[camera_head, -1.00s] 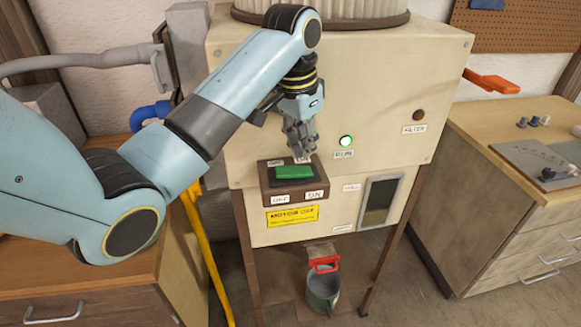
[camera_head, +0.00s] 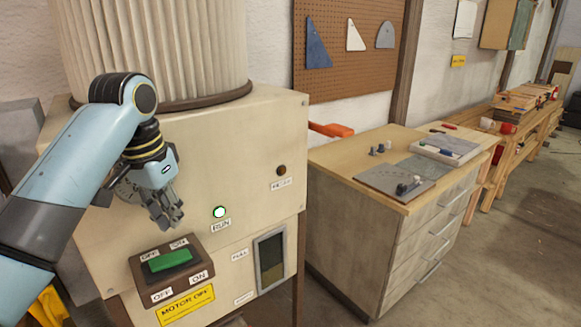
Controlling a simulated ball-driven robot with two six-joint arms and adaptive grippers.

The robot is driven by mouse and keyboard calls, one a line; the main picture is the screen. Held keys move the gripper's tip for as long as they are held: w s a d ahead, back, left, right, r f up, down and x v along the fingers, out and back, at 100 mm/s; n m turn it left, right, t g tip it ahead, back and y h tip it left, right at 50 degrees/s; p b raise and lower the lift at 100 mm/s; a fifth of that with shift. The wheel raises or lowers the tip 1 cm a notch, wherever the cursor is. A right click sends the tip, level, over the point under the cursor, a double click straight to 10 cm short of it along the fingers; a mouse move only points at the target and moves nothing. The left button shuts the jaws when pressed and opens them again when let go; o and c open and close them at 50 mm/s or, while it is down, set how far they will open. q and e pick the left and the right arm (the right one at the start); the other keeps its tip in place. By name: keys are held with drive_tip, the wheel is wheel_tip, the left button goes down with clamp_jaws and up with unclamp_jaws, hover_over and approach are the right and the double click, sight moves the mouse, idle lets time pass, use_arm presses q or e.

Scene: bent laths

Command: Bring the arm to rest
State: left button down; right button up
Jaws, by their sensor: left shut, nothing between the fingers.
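My left arm comes in from the left. Its gripper (camera_head: 172,222) hangs fingers down in front of the machine's cream cabinet (camera_head: 250,130), just above the switch box. The gripper is shut and empty. The switch box holds a green rocker (camera_head: 170,260) with OFF and ON labels; the gripper looks apart from it. The RUN lamp (camera_head: 219,212) glows green. The lamp (camera_head: 281,171) at the upper right of the panel is dark amber. My right gripper is out of view.
A drawer cabinet (camera_head: 360,235) stands right of the machine, with a grey board (camera_head: 393,181) and small parts on top. An orange handle (camera_head: 330,130) sticks out behind the machine. A pegboard (camera_head: 345,45) hangs on the wall. Open floor (camera_head: 480,270) lies at the right.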

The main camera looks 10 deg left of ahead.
use_arm(q)
drive_tip(key=s+d+f, duration=0.2)
drive_tip(key=s+f, duration=0.5)
drive_tip(key=s, duration=0.4)
drive_tip(key=s+d+r+n+t+y, duration=0.1)
drive_tip(key=s+r+t, duration=0.1)
drive_tip(key=s, duration=1.3)
wheel_tip(320, 180, down, 38)
drive_tip(key=s+a+f+g+b, duration=0.1)
drive_tip(key=a+b, duration=0.1)
drive_tip(key=b, duration=1.1)
drive_tip(key=s+f+b, duration=0.3)
drive_tip(key=s+f, duration=0.3)
drive_tip(key=f, duration=0.3)
drive_tip(key=s+f+g+b, duration=0.1)
drive_tip(key=s+f+b, duration=0.3)
drive_tip(key=s+f, duration=0.3)
drive_tip(key=s+a+f+b, duration=0.1)
drive_tip(key=s+f+b, duration=0.3)
drive_tip(key=f, duration=0.8)
drive_tip(key=shift+s+f+n+g, duration=0.2)
drive_tip(key=shift+s+n+g, duration=0.15)
drive_tip(key=shift+s, duration=0.9)
drive_tip(key=shift+s+a, duration=0.1)
